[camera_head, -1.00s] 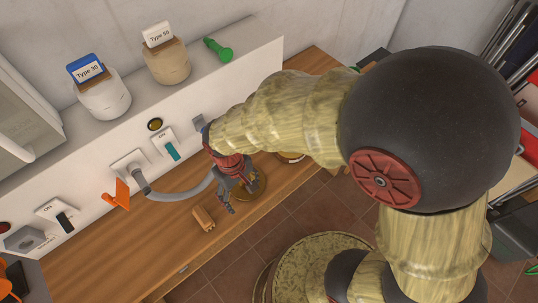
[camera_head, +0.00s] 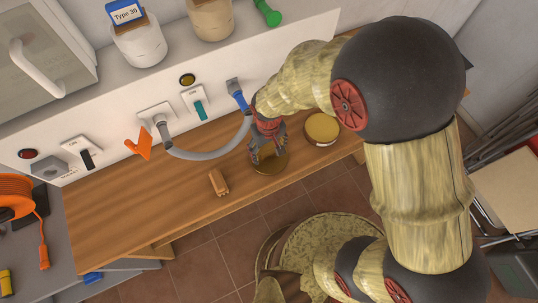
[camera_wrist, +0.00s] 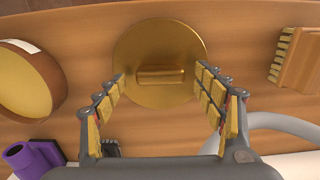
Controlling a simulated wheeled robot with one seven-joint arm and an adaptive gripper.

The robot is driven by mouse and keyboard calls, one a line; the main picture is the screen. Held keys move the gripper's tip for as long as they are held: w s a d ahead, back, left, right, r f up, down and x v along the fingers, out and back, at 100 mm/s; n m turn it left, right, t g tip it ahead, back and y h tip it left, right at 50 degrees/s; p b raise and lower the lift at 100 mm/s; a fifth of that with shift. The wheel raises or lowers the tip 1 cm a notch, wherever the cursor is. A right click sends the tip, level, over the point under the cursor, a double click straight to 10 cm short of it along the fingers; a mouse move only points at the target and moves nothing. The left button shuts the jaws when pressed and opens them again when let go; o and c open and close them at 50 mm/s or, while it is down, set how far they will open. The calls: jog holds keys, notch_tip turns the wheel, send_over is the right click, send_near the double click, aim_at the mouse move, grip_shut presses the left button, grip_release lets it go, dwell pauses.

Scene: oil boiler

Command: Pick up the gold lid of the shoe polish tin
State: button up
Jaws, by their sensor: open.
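The gold lid (camera_wrist: 133,47) is a flat round disc with a raised bar handle (camera_wrist: 160,75) across its middle. It lies on the wooden bench, and in the head view the lid (camera_head: 270,164) is partly hidden by my gripper (camera_head: 266,150). In the wrist view my gripper (camera_wrist: 163,85) is open, its fingers on either side of the handle and nothing held. I cannot tell how high the fingertips are above the lid. The open round tin (camera_wrist: 25,82) with yellow contents stands at left; in the head view the tin (camera_head: 322,128) is right of my gripper.
A wooden brush (camera_wrist: 302,58) lies right of the lid; it also shows in the head view (camera_head: 218,182). A grey hose (camera_head: 210,153) runs behind my gripper to a blue connector (camera_head: 237,97). The bench (camera_head: 150,215) is clear at left.

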jog(key=shift+f, duration=0.55)
jog(key=shift+c, duration=0.9)
jog(key=c, duration=0.9)
